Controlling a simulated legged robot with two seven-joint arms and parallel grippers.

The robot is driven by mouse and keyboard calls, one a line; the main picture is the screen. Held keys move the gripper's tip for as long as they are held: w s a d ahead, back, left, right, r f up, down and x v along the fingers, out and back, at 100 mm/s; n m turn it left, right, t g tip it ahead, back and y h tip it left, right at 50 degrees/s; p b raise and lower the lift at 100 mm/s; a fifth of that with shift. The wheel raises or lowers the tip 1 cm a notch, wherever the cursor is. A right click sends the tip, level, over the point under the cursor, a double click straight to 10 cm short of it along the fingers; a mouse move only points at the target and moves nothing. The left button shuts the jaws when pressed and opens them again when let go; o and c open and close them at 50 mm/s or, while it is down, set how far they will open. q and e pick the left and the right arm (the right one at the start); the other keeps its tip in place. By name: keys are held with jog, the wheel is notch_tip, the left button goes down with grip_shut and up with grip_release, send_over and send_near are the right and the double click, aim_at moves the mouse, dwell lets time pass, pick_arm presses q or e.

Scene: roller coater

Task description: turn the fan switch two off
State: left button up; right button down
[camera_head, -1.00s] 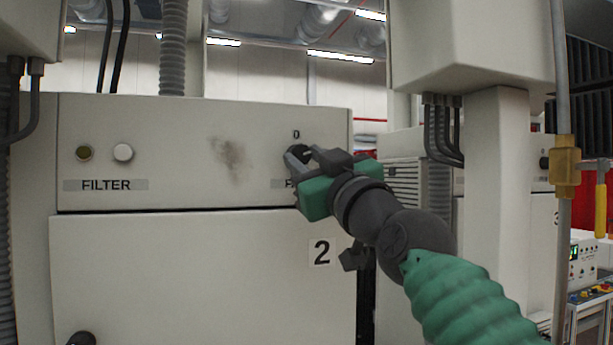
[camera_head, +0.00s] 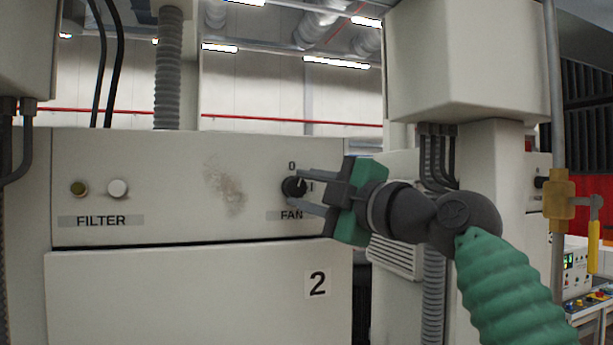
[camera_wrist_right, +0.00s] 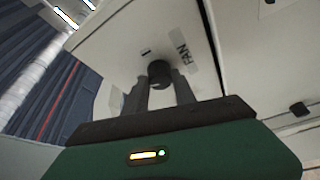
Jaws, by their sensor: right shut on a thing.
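The fan switch is a round black knob (camera_head: 293,187) on the front of cabinet 2, above the FAN label (camera_head: 291,215). A 0 stands above it and an I to its right. A small light mark shows on the knob, but I cannot tell exactly where it points. My right gripper (camera_head: 304,190) comes from the right, one finger above the other, shut on the knob's sides. In the right wrist view the knob (camera_wrist_right: 159,72) sits between the two fingertips (camera_wrist_right: 160,92). My left gripper is out of view.
A grey box (camera_head: 462,60) on a post overhangs at the right, near my right arm. A pipe with a brass valve (camera_head: 562,200) stands further right.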

jog(key=shift+w+r+n+g+h+p, duration=0.1)
jog(key=shift+n+g+h+p, duration=0.15)
jog(key=shift+n+p, duration=0.55)
jog(key=shift+r+n+g+h+p, duration=0.15)
jog(key=shift+n+g+p, duration=0.1)
jog(key=shift+n+p, duration=0.5)
jog(key=shift+f+n, duration=0.15)
jog(key=shift+n, duration=0.1)
jog(key=c, duration=1.3)
grip_release()
jog(key=shift+o, duration=1.3)
jog(key=shift+w, duration=0.15)
jog(key=shift+w+f, duration=0.1)
jog(key=shift+w, duration=0.2)
jog(key=b+v, duration=0.6)
jog(key=v, duration=1)
jog(key=shift+s+d, duration=0.2)
jog(key=shift+d, duration=0.2)
